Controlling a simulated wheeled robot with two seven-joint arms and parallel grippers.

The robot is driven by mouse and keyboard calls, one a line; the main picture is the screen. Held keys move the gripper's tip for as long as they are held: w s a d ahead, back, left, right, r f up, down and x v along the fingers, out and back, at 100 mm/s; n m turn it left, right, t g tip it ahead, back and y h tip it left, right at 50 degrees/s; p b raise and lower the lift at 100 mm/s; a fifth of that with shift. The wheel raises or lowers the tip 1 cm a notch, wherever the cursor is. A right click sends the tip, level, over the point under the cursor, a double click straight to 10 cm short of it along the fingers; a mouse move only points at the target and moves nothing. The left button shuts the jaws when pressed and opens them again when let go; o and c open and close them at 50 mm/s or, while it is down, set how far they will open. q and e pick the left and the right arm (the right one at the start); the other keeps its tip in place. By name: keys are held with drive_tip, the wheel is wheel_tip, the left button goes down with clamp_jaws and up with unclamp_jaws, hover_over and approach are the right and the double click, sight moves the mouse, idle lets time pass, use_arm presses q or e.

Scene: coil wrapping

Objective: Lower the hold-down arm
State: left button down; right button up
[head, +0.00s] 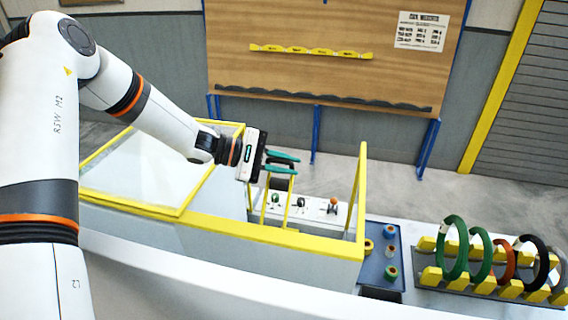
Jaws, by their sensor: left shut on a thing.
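My left gripper (283,162) reaches in from the left over the yellow-edged machine (285,238). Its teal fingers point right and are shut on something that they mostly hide. Thin yellow bars (291,195) stand just below the fingers; whether the held thing is part of them, or is the hold-down arm, I cannot tell. A white panel (316,214) beneath carries small controls with a green knob (275,198), a black knob (300,202) and an orange knob (333,204). My right gripper is not in view.
A clear guard with a yellow frame (182,206) is at left. A yellow post (361,200) rises right of the panel. A blue tray (375,270) holds small rolls. Farther right, a rack (462,290) holds several upright coils, including a green one (444,248).

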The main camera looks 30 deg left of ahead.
use_arm(q)
drive_tip(key=shift+w+a, duration=0.1)
drive_tip(key=shift+w, duration=0.25)
drive_tip(key=c, duration=1.6)
unclamp_jaws()
drive_tip(key=shift+o, duration=0.6)
drive_tip(key=shift+f, duration=0.15)
drive_tip(key=shift+a, duration=0.1)
drive_tip(key=v, duration=1.2)
drive_tip(key=shift+w, duration=0.15)
